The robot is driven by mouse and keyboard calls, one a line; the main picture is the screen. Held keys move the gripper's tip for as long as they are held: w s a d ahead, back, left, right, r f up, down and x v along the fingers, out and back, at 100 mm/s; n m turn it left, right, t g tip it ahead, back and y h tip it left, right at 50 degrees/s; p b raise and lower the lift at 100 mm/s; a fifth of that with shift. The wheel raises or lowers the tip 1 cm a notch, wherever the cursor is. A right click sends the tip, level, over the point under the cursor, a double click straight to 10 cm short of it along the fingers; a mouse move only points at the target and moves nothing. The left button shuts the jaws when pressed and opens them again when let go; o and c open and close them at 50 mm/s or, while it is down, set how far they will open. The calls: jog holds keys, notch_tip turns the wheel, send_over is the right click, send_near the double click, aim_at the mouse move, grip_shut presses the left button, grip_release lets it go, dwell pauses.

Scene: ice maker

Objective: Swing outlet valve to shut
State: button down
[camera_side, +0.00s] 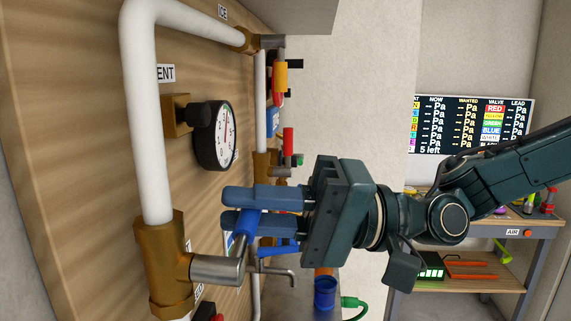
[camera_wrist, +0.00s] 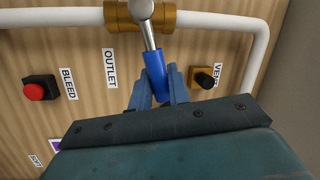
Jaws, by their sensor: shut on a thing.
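The outlet valve is a brass tee (camera_side: 162,265) on the white pipe, with a steel stem (camera_side: 217,269) and a blue handle (camera_side: 246,230). In the wrist view the blue handle (camera_wrist: 156,76) hangs below the brass fitting (camera_wrist: 120,14), beside the OUTLET label (camera_wrist: 109,67). My gripper (camera_side: 235,210) is shut on the blue handle, with its blue fingers on either side. In the wrist view the fingers (camera_wrist: 158,90) flank the handle, and its lower end is close to the gripper body.
A pressure gauge (camera_side: 215,136) sits on the wooden panel above my gripper. Red, orange and blue handles stand behind it. A red BLEED button (camera_wrist: 36,90) is left of the handle and a black knob (camera_wrist: 206,78) is right. A shelf (camera_side: 490,268) stands at the right.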

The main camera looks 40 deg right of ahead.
jog(key=shift+f+m+t, duration=0.25)
jog(key=shift+f+m, duration=0.25)
jog(key=shift+m, duration=0.35)
jog(key=shift+f+m+t, duration=0.25)
jog(key=shift+f+m, duration=0.25)
jog(key=shift+m, duration=0.35)
jog(key=c, duration=1.4)
grip_release()
jog(key=shift+o, duration=0.2)
jog(key=shift+d, duration=0.2)
jog(key=shift+r+v, duration=0.4)
jog(key=shift+v, duration=1.9)
notch_tip(320, 180, up, 6)
